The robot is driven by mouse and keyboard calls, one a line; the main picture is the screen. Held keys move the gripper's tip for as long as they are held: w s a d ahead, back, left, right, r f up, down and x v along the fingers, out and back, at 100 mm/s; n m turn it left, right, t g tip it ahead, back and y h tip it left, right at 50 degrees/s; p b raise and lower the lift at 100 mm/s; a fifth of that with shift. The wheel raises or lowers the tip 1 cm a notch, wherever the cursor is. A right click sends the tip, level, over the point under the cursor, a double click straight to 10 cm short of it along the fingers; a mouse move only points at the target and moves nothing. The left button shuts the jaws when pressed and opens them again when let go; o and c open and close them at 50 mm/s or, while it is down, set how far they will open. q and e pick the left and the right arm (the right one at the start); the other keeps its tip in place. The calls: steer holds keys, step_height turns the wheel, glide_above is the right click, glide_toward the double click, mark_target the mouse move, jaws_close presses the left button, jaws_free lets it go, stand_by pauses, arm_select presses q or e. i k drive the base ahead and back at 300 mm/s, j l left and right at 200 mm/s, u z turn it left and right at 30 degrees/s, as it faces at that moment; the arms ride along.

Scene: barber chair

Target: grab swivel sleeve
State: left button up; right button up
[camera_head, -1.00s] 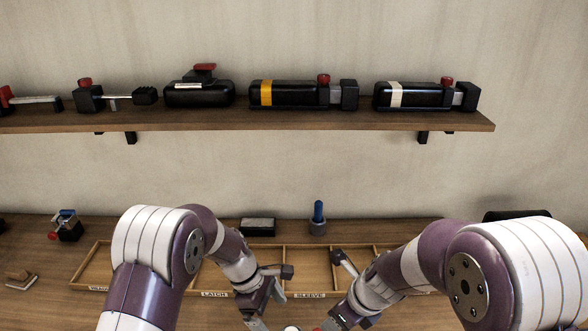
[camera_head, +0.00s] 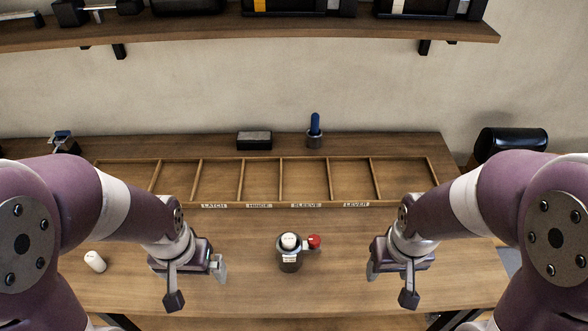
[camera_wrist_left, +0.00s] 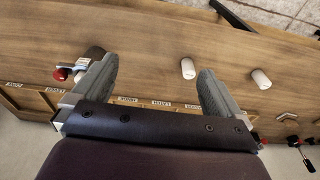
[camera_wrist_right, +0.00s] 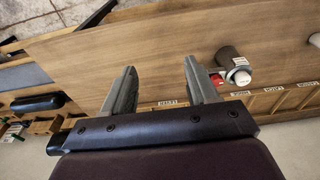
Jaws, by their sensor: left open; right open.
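A dark upright cylinder (camera_head: 290,262) with a white top, a small label and a red knob on its right side stands on the bench between my grippers. It looks like the swivel sleeve. It also shows at the upper left of the left wrist view (camera_wrist_left: 93,54), partly behind a finger, and at the right of the right wrist view (camera_wrist_right: 229,57). My left gripper (camera_head: 197,284) is open and empty to its left. My right gripper (camera_head: 390,284) is open and empty to its right. Both are apart from it.
A shallow wooden tray (camera_head: 270,208) with empty compartments, some labelled LATCH, HINGE, SLEEVE and LEVER, lies behind. A dark block (camera_head: 254,140) and a blue-handled tool (camera_head: 315,130) stand behind the tray. A shelf (camera_head: 270,33) hangs above.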

mark_target(288, 261)
steer(key=j+z, duration=0.1)
steer(key=z, duration=0.75)
steer(key=j+z, duration=0.15)
steer(key=z, duration=0.7)
steer(key=k+j+z, duration=0.1)
steer(key=z, duration=0.35)
steer(key=k+j+z, duration=0.1)
steer(key=k+j, duration=0.45)
steer(key=k, duration=0.1)
